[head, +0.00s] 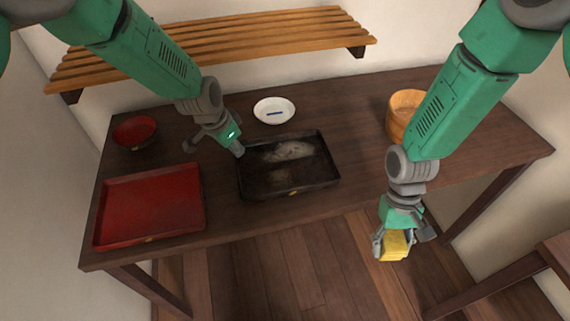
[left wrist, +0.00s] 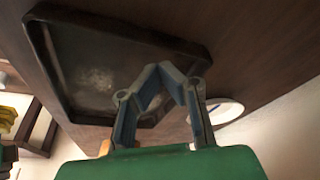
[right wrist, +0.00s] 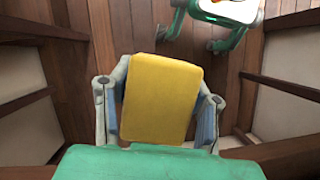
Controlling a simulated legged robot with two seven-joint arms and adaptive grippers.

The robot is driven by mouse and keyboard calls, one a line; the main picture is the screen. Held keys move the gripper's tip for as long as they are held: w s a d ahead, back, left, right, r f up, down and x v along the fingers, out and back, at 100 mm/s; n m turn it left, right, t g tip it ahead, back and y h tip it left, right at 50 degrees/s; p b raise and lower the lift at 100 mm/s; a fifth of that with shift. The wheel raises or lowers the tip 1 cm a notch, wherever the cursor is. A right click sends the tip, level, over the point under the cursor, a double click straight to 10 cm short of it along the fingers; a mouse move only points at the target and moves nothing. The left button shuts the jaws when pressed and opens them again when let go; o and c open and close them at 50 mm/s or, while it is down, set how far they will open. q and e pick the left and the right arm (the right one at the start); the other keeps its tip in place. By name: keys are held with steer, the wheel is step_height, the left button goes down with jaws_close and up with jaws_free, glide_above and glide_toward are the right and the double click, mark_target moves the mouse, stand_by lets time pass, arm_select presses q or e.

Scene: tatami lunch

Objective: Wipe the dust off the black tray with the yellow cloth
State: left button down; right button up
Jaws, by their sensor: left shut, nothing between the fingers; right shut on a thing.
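The black tray (head: 272,182) lies on the dark wooden table, with pale dust (head: 290,151) mostly in its upper part and a fainter smudge lower down. It also shows in the left wrist view (left wrist: 133,37). My left gripper (head: 240,151) is shut and empty at the tray's upper left corner; I cannot tell whether it touches the rim. My right gripper (head: 392,250) is shut on the yellow cloth (head: 394,244), held out in front of the table's near edge. The folded cloth fills the space between the fingers in the right wrist view (right wrist: 163,98).
A red tray (head: 150,206) and a red bowl (head: 134,130) are at the table's left. A white dish (head: 274,110) with a blue item stands behind the black tray. A wooden tub (head: 403,108) stands at the right, partly behind my right arm. A slatted shelf (head: 260,30) hangs behind.

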arm_select(q)
steer(key=shift+d, duration=0.1)
arm_select(e)
steer(key=shift+d, duration=0.15)
arm_select(q)
steer(key=shift+a+f, duration=0.1)
steer(key=shift+a, duration=0.3)
arm_select(e)
steer(key=shift+a, duration=0.45)
arm_select(q)
steer(key=shift+a+f, duration=0.15)
steer(key=shift+f, duration=0.05)
arm_select(e)
steer(key=shift+a+f, duration=0.1)
arm_select(q)
steer(key=shift+d+f+b, duration=0.35)
steer(key=shift+d+b, duration=0.05)
steer(key=shift+d, duration=0.05)
arm_select(e)
steer(key=shift+d+f, duration=0.35)
steer(key=shift+d, duration=0.1)
arm_select(q)
steer(key=shift+f, duration=0.1)
steer(key=shift+a+f, duration=0.2)
steer(key=shift+a, duration=0.1)
arm_select(e)
steer(key=shift+a+f, duration=0.1)
steer(key=shift+a, duration=0.2)
